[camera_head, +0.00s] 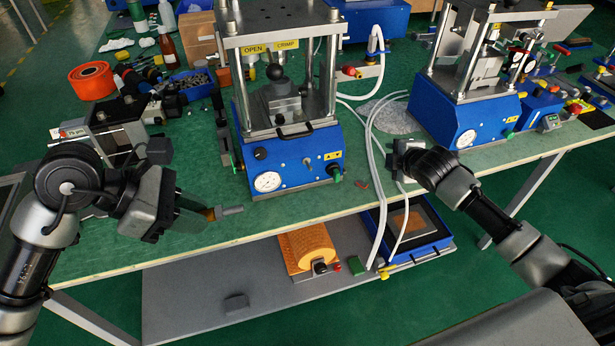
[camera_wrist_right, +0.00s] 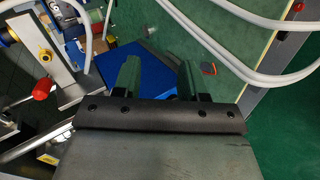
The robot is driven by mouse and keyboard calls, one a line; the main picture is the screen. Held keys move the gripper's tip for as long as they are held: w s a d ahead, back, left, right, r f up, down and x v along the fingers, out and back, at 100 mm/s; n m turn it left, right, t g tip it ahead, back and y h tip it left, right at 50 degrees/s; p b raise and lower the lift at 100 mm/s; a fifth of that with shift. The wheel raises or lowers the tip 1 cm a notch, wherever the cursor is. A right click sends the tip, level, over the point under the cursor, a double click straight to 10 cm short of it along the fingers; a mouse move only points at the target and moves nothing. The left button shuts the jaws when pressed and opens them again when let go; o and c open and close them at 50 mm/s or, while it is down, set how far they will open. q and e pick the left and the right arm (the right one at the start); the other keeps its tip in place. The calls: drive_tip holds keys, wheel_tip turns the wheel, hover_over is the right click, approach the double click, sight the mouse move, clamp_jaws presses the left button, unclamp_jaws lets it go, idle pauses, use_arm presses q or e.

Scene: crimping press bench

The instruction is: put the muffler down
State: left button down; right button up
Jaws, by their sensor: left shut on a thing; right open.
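The muffler (camera_head: 230,210) is a small grey piece with a brass-coloured end, in the head view near the bench's front edge. My left gripper (camera_head: 203,214) is shut on its brass-coloured end, with the grey part sticking out to the right. The muffler is low over the green bench top (camera_head: 120,242); I cannot tell whether it touches. My right gripper (camera_head: 400,160) is open and empty over the bench, right of the middle press. Its two fingers also show apart in the right wrist view (camera_wrist_right: 158,80).
The blue-based crimping press (camera_head: 290,163) stands right of the muffler. A second press (camera_head: 455,115) stands further right. White hoses (camera_head: 371,150) hang over the front edge beside my right gripper.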

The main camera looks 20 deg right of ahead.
drive_tip(key=s+a+r+g+y, duration=0.15)
drive_tip(key=a+r+y, duration=0.3)
drive_tip(key=a, duration=0.55)
drive_tip(key=n+g+y, duration=0.4)
drive_tip(key=g+y, duration=0.4)
drive_tip(key=y, duration=0.2)
approach(234, 208)
drive_tip(key=shift+t+h, duration=0.25)
drive_tip(key=x, duration=1)
drive_tip(key=shift+a, duration=0.2)
drive_tip(key=shift+s, duration=0.1)
drive_tip(key=shift+c, duration=0.2)
clamp_jaws()
use_arm(q)
drive_tip(key=c, duration=1)
unclamp_jaws()
drive_tip(key=shift+o, duration=0.2)
